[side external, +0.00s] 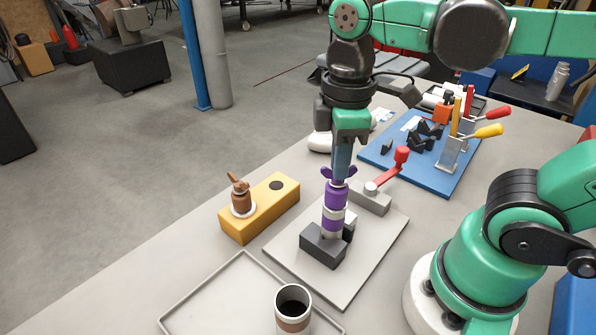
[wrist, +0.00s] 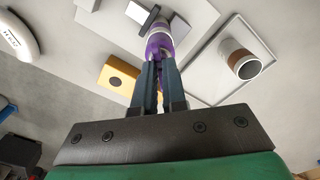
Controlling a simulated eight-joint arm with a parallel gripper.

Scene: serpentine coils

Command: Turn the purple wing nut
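The purple wing nut (side external: 351,172) sits at the top of an upright purple and white cylinder (side external: 335,195), which stands in a dark grey block (side external: 322,246). My gripper (side external: 341,175) points straight down at the wing nut, and a purple wing shows on each side of the fingers. In the wrist view, my two fingers (wrist: 158,65) reach to the purple cylinder (wrist: 158,44), with a narrow gap between them and a bit of purple in it. The fingertips partly hide the nut. I cannot tell whether they press on it.
A grey block with a red-handled crank (side external: 400,160) stands close behind right. A yellow block (side external: 258,208) with a brown wing-nut piece (side external: 238,190) is at left. A cup (side external: 293,310) stands on a tray (side external: 213,288) in front. A blue board (side external: 400,168) holds clamps and black parts.

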